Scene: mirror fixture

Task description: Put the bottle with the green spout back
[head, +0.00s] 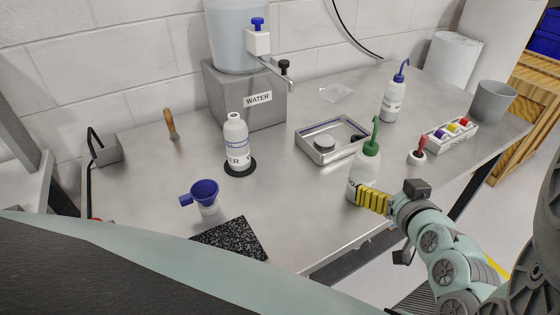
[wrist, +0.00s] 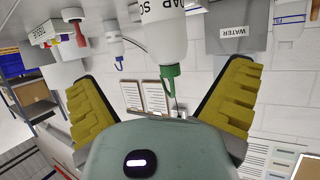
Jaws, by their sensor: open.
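The bottle with the green spout (head: 362,178) stands upright near the table's front edge in the head view. It is whitish with dark lettering, and its green spout (head: 372,138) points up. In the wrist view, which looks upside down, the bottle (wrist: 163,30) hangs from the top centre, between the lines of the two fingers. My gripper (head: 373,200) is open, with yellow ribbed fingers, right at the bottle's lower right side. The fingers (wrist: 160,85) are spread wide in the wrist view with nothing clamped. Whether they touch the bottle cannot be told.
A white bottle (head: 236,140) stands on a black round base (head: 240,170) before the water tank (head: 240,95). A metal tray (head: 309,150) lies behind the green-spout bottle. A blue-spout bottle (head: 393,100), a rack (head: 450,134) and a red-topped item (head: 418,156) stand to the right.

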